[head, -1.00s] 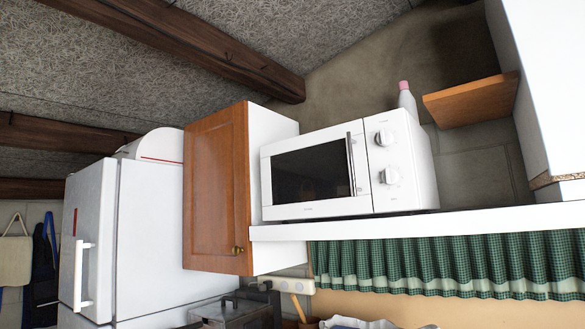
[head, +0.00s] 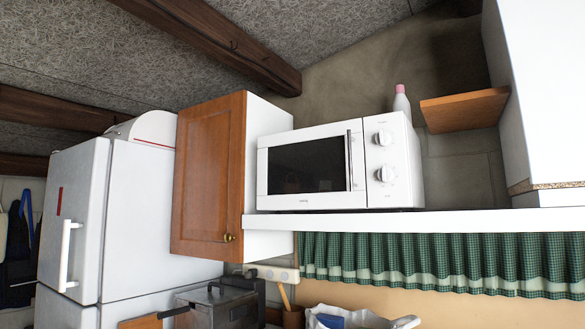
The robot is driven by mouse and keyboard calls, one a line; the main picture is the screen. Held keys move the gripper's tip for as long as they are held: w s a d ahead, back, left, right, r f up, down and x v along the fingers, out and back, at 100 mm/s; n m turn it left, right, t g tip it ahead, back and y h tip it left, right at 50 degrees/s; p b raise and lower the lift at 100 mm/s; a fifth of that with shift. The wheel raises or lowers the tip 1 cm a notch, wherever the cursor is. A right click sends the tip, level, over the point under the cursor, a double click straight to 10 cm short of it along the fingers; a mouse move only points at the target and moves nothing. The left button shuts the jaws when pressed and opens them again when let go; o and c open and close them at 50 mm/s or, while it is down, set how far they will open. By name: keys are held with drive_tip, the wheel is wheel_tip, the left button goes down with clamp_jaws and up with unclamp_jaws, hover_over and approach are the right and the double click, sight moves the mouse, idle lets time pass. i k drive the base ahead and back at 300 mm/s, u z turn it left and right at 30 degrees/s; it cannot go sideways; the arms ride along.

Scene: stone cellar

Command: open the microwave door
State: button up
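The white microwave (head: 395,198) stands on a white shelf (head: 420,224), a little right of the middle of the head view. Its door (head: 308,168) has a dark window and looks shut. A slim upright door handle (head: 348,160) runs along the door's right edge. Two round knobs sit on the panel right of the handle. My gripper is not in view, so its state and its distance from the handle do not show.
A wooden cabinet door (head: 208,172) borders the microwave on the left, beside a white fridge (head: 140,220). A white bottle (head: 402,104) with a pink cap stands behind it. A green checked curtain (head: 430,262) hangs below the shelf. A wooden board (head: 465,110) juts out at right.

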sight(321, 166)
drive_tip(key=u, duration=0.05)
drive_tip(key=i, duration=1)
drive_tip(key=z, duration=0.05)
